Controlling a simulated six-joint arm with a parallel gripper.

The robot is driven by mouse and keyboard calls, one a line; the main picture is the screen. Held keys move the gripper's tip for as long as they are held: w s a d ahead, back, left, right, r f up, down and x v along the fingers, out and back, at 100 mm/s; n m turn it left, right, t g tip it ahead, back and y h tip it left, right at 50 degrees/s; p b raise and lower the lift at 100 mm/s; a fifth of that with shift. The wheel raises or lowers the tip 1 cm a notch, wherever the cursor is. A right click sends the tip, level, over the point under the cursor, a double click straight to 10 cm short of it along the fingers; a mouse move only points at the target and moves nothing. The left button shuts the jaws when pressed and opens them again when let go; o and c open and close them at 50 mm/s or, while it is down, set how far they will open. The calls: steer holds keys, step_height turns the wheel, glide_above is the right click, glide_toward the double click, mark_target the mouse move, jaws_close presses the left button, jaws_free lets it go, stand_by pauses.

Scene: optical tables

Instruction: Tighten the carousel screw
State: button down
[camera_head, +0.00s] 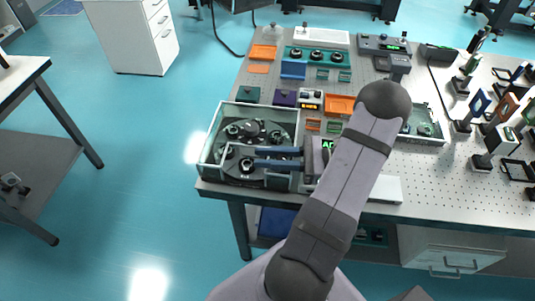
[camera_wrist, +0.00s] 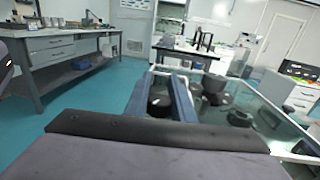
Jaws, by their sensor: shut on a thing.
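The carousel (camera_head: 262,146) is a dark round plate with several black knobs, inside a clear-walled box (camera_head: 207,150) at the table's near left corner. My gripper (camera_head: 254,157) reaches into the box from the right, with its two blue fingers level. They are shut on a black knob-like screw (camera_head: 246,165) at the near side of the carousel. In the wrist view, a black knob (camera_wrist: 159,100) shows between the blue fingers (camera_wrist: 172,90). The fingers partly hide it, and I cannot tell how far it is turned.
The box walls stand close around my fingers; a glass wall (camera_wrist: 235,90) shows in the wrist view. Orange trays (camera_head: 340,104), small dark boxes (camera_head: 285,97) and a teal rack (camera_head: 317,56) crowd the table behind. Optical mounts (camera_head: 482,160) stand at right.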

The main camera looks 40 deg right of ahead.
steer(key=shift+s+a+n+g+y, duration=0.1)
steer(key=shift+s+n+g+y, duration=0.05)
steer(key=shift+n+g+y, duration=0.45)
steer(key=shift+s+a+n+g+y, duration=0.15)
steer(key=shift+n+g+y, duration=0.2)
steer(key=shift+g, duration=0.35)
steer(key=shift+d, duration=0.1)
steer(key=c, duration=1.5)
jaws_free()
steer(key=shift+d, duration=0.1)
steer(key=b+v, duration=0.2)
steer(key=v, duration=0.3)
steer(key=shift+s+d, duration=0.25)
steer(key=shift+d, duration=0.05)
steer(key=shift+s+d+r+b, duration=0.1)
steer(key=shift+s+d+b, duration=0.25)
steer(key=shift+d, duration=0.25)
